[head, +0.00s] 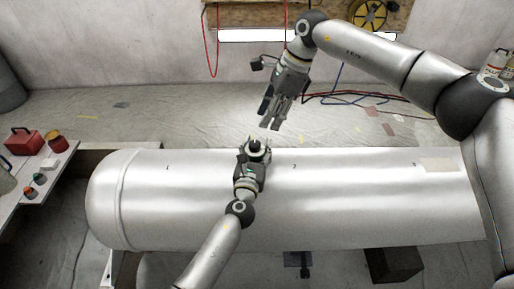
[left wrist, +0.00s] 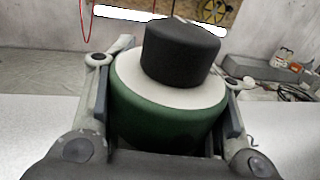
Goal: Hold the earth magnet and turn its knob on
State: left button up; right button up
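The earth magnet is a green cylinder (left wrist: 160,115) with a pale top and a black knob (left wrist: 181,55), seen close up in the left wrist view. It stands on the silver tank (head: 370,180); in the head view only its dark top (head: 254,145) shows between my left fingers. My left gripper (head: 254,151) has one finger on each side of the green body, close against it, and looks shut on it. My right gripper (head: 279,119) is above and behind the magnet, pointing down, its fingers apart and empty. It is clear of the knob.
A white bench (head: 30,185) on the left holds a red box (head: 25,141) and several small items. Red and blue cables (head: 355,97) lie on the sheeted floor behind the tank. A yellow reel (head: 369,14) is at the back wall. The tank top beside the magnet is mostly clear.

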aim_at(255, 143)
jog(key=o, duration=0.3)
jog(key=shift+a, duration=0.1)
jog(key=shift+o, duration=0.2)
jog(key=a+r+h, duration=0.1)
jog(key=a+r+n+h, duration=0.1)
jog(key=a, duration=0.1)
jog(key=shift+s+h, duration=0.15)
jog(key=shift+h, duration=0.85)
jog(key=f, duration=1.1)
jog(key=shift+s+a, duration=0.1)
jog(key=shift+a, duration=0.3)
jog(key=shift+t, duration=0.3)
jog(key=c, duration=1.1)
